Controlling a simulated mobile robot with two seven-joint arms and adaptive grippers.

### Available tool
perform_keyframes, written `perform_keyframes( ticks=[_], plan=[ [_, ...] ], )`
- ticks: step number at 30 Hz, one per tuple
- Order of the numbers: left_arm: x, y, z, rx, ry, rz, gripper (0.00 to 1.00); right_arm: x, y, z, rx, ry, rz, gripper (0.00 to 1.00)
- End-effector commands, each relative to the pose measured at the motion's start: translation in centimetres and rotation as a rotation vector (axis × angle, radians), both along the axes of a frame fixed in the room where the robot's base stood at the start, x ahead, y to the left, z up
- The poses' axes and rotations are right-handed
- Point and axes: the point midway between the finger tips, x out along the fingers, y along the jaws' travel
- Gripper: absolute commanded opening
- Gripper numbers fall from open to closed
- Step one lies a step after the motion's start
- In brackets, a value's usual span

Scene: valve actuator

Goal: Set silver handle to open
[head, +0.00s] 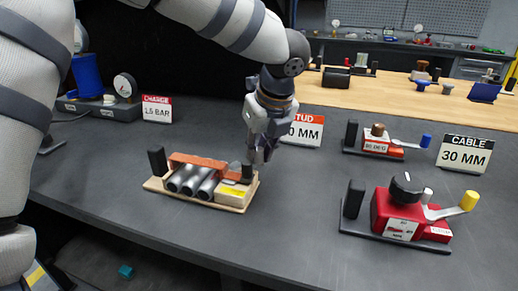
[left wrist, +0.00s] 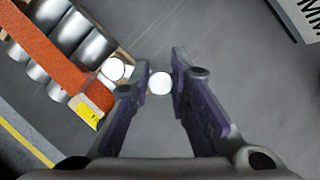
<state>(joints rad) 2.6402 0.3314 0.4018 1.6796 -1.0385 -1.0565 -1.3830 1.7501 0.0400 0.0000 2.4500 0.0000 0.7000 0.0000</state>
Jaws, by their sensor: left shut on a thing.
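A valve actuator with a wooden base (head: 205,199), an orange-red block (head: 205,163), silver cylinders (head: 190,183) and a yellow label (head: 234,191) sits on the dark table. My left gripper (head: 262,155) points down at its right rear corner. In the left wrist view the two fingers (left wrist: 158,90) are shut on a pale round knob (left wrist: 160,83), which looks like the end of the silver handle. A second pale disc (left wrist: 113,68) lies just left of the fingers, beside the cylinders. The handle's arm is mostly hidden. My right gripper is out of view.
A red actuator (head: 400,215) with a yellow-tipped lever (head: 468,201) stands at the right. A smaller one with a blue-tipped lever (head: 425,141) is behind it. Signs (head: 465,154) stand along the back. The table's middle front is clear.

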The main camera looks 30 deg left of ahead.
Motion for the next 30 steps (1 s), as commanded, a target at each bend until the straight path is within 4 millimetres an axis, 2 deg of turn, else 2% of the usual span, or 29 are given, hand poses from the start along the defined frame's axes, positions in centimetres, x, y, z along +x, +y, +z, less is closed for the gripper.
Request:
perform_keyframes(
  ticks=[16, 30],
  plan=[
    [1.2, 2.0, -0.1, 0.002, 0.0, 0.459, 0.0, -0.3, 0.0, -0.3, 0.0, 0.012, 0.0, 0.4],
    [1.4, 4.0, -0.2, 0.002, 0.003, 0.868, 0.0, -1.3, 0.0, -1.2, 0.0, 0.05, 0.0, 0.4]
  ],
)
